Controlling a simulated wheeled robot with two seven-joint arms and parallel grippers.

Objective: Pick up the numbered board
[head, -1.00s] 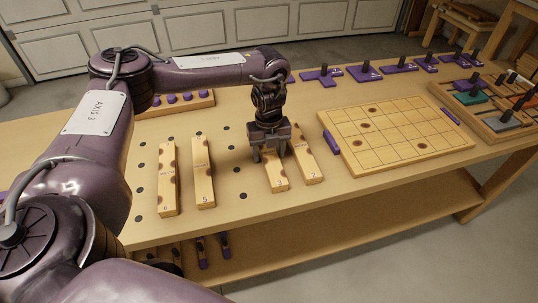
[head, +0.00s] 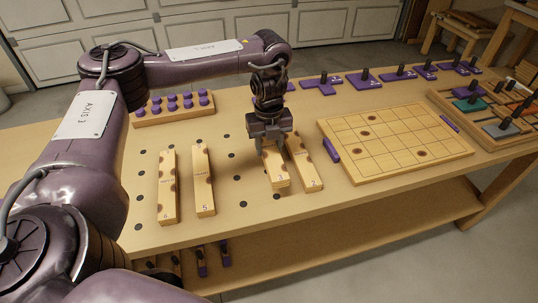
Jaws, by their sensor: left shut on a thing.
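My left gripper (head: 269,141) points down and is shut on a wooden numbered board (head: 275,170) with dark notches along its edge. The held board's front end sits higher than the boards around it, slightly above the bench, with its digit, apparently 3, facing me. Its far end is hidden by the gripper. Another numbered board (head: 308,170), apparently 2, lies close to its right. Boards marked 5 (head: 203,180) and apparently 6 (head: 168,187) lie to the left. My right gripper is out of view.
The wooden bench (head: 330,199) has rows of dark holes. A gridded board (head: 397,141) lies to the right, with purple handled pieces (head: 368,82) behind it. A rack of purple pegs (head: 172,105) stands at the back left. A tray of coloured pieces (head: 500,126) is far right.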

